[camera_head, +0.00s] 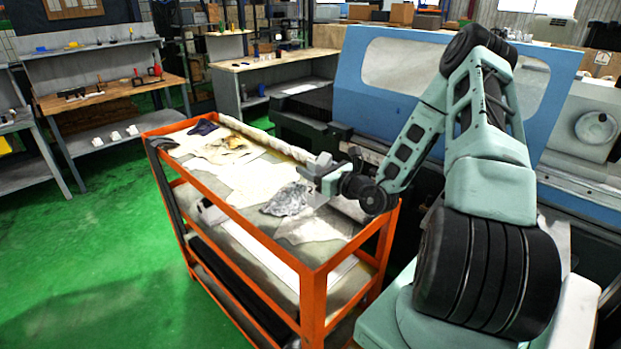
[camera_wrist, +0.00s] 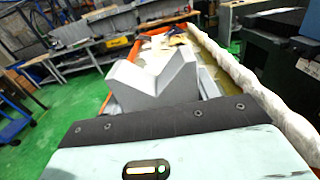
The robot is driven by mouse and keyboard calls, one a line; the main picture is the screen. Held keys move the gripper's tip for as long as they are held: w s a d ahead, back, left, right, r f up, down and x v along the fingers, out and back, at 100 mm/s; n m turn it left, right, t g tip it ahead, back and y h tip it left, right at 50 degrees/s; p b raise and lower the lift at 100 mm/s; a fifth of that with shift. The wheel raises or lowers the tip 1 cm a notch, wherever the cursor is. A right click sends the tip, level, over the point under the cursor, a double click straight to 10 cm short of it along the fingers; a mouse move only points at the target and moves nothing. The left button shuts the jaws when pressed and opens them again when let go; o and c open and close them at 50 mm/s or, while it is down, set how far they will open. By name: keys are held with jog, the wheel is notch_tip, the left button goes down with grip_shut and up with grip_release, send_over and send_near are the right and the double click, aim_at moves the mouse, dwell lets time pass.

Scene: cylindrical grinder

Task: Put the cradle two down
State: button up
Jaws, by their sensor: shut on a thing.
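The cradle shows in the wrist view as a pale grey block (camera_wrist: 160,85) with a V-shaped notch in its top, just ahead of my gripper. My gripper (camera_head: 322,180) is shut on it, above the near right part of an orange-framed cart (camera_head: 313,300). In the head view the cradle is hard to make out against the pale cloths beneath. The fingertips are not clearly seen in the wrist view. I cannot tell whether the cradle touches the cart top.
Crumpled cloths (camera_head: 288,200) and a dark blue rag (camera_head: 203,128) lie on the cart. A long pale roll (camera_head: 265,138) runs along its far edge, beside the blue machine (camera_head: 375,65). Benches (camera_head: 110,100) stand at left. Green floor (camera_head: 100,240) is clear left of the cart.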

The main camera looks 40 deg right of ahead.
jog(key=shift+f+p, duration=0.6)
jog(key=shift+f, duration=1.55)
jog(key=shift+f, duration=0.2)
jog(key=o, duration=1.5)
